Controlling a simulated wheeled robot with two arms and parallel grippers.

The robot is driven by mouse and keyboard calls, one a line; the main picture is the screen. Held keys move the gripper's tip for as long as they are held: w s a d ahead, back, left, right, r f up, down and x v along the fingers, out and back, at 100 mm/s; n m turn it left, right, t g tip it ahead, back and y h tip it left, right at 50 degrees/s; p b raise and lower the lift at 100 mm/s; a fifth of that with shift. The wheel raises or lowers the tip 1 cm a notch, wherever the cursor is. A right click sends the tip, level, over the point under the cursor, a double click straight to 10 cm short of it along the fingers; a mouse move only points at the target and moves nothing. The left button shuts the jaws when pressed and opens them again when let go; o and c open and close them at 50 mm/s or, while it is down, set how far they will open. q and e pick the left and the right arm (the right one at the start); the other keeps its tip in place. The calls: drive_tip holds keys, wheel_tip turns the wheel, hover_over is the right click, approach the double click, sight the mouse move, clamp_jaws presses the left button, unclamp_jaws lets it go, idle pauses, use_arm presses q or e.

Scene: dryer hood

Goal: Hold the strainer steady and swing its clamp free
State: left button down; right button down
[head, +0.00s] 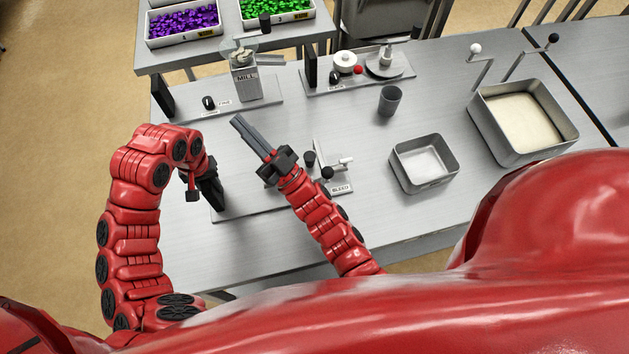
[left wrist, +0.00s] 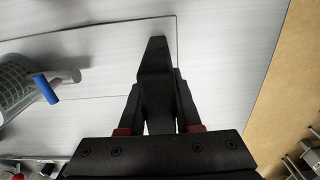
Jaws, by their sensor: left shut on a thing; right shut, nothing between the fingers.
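The strainer's station is a flat base plate (head: 248,208) on the table, partly hidden behind my right arm. Its grey bracket (head: 338,165) carries a white-ended lever, a black knob and a BLEED label. In the left wrist view a glass cylinder (left wrist: 12,88), seemingly the strainer body, shows at the left edge beside a blue-handled lever (left wrist: 45,88), possibly the clamp. My left gripper (head: 213,196) is shut on a black upright piece (left wrist: 154,75) at the plate's left end. My right gripper (head: 247,131) is shut and empty above the plate, pointing up-left.
A mill (head: 244,80) and another station (head: 358,72) stand behind. A grey cup (head: 390,100), a small metal tray (head: 424,162) and a larger tray of pale contents (head: 522,118) are to the right. Bare table lies between the mill and the strainer plate.

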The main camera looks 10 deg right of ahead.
drive_tip(key=w+a+f+m+g+h, duration=0.2)
drive_tip(key=w+a+f+m+h, duration=0.4)
drive_tip(key=w+h, duration=0.4)
wheel_tip(320, 180, down, 5)
drive_tip(key=s+d+h, duration=0.2)
drive_tip(key=s+h, duration=0.1)
drive_tip(key=h, duration=0.3)
drive_tip(key=s+d+f+n+g+h, duration=0.1)
drive_tip(key=s+d+n+g+h, duration=0.15)
drive_tip(key=s, duration=0.55)
drive_tip(key=s+d+n+g+h, duration=0.15)
drive_tip(key=s+h, duration=0.25)
drive_tip(key=s, duration=0.4)
drive_tip(key=s+d+f+n+g+h, duration=0.1)
drive_tip(key=s+d+n+h, duration=0.2)
drive_tip(key=s, duration=0.5)
drive_tip(key=s+d+x, duration=0.1)
drive_tip(key=d+x, duration=0.1)
drive_tip(key=x, duration=1)
drive_tip(key=shift+s+d+f+t, duration=0.1)
drive_tip(key=shift+d+f+t, duration=0.1)
drive_tip(key=shift+t, duration=0.1)
